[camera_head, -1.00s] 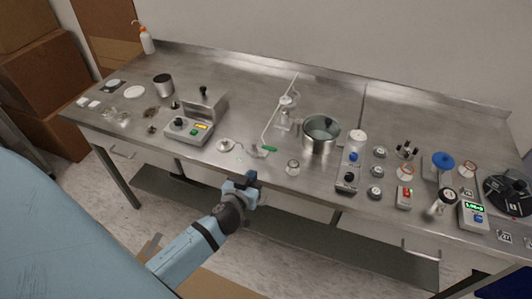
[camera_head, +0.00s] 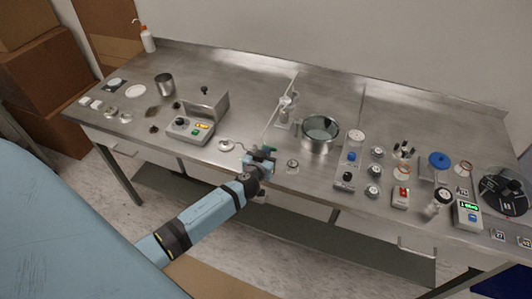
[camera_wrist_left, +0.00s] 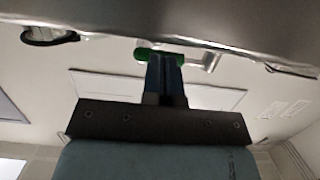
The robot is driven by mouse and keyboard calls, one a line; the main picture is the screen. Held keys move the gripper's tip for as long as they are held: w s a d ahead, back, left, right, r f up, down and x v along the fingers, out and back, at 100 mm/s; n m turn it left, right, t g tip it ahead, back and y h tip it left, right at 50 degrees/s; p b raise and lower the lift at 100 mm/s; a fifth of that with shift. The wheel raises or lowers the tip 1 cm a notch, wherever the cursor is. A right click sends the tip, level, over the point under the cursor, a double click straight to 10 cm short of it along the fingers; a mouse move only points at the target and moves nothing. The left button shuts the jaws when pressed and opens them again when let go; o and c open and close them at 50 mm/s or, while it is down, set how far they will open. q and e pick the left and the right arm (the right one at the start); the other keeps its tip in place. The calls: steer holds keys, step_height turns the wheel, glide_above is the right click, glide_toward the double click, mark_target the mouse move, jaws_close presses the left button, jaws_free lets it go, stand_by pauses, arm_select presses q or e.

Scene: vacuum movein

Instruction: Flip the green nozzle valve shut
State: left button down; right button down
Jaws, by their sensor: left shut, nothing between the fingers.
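The green nozzle valve (camera_head: 271,149) is a small green lever near the front edge of the steel bench, at the end of a thin metal line. My left gripper (camera_head: 261,155) is at the valve and partly covers it. In the left wrist view, the green lever (camera_wrist_left: 143,54) shows behind the tips of my shut fingers (camera_wrist_left: 164,62), sticking out to their left. I cannot tell whether the fingers touch it. Nothing shows between them. My right gripper is not in view.
A small round metal piece (camera_head: 226,145) lies left of the gripper, and a small glass jar (camera_head: 292,166) stands to its right. A steel pot (camera_head: 319,134) and a clamp stand (camera_head: 285,112) are behind. The bench's front edge runs just below the gripper.

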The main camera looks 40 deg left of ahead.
arm_select(q)
steer(key=shift+w+d+f+n+y+b, duration=0.1)
steer(key=shift+w+f+n+y+b, duration=0.25)
steer(key=shift+b, duration=0.45)
steer(key=shift+r+n+y+b, duration=0.15)
steer(key=shift+n+y+b, duration=0.1)
steer(key=shift+y+b, duration=0.15)
steer(key=shift+w+r+g+y, duration=0.1)
steer(key=shift+r+g+y, duration=0.1)
steer(key=shift+g+y, duration=0.2)
